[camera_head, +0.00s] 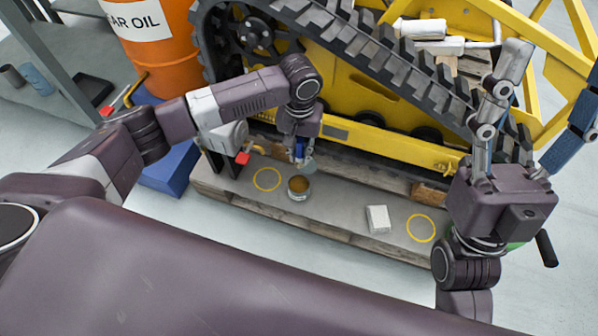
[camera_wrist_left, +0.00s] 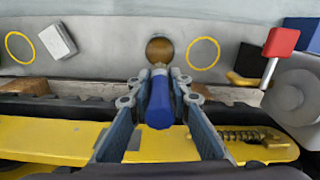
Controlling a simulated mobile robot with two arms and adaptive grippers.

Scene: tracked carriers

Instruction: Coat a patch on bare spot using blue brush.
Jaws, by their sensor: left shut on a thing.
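My left gripper (camera_head: 301,150) is shut on the blue brush (camera_wrist_left: 158,105), whose handle lies between the two fingers in the left wrist view. The brush's lower end is close above an open tin (camera_head: 298,188) with brown-gold contents, which also shows in the left wrist view (camera_wrist_left: 159,49). I cannot tell whether the bristles touch the tin. The tin stands on a grey-topped plank beside a yellow ring (camera_head: 267,179). My right gripper (camera_head: 549,78) is open and empty, fingers upward, at the right. No bare spot can be made out for certain.
A white block (camera_head: 377,219) and another yellow ring (camera_head: 421,228) are on the plank (camera_head: 335,213) to the right. A yellow tracked machine (camera_head: 370,100) stands right behind. An orange oil drum (camera_head: 160,45) and a blue box (camera_head: 170,170) are at the left.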

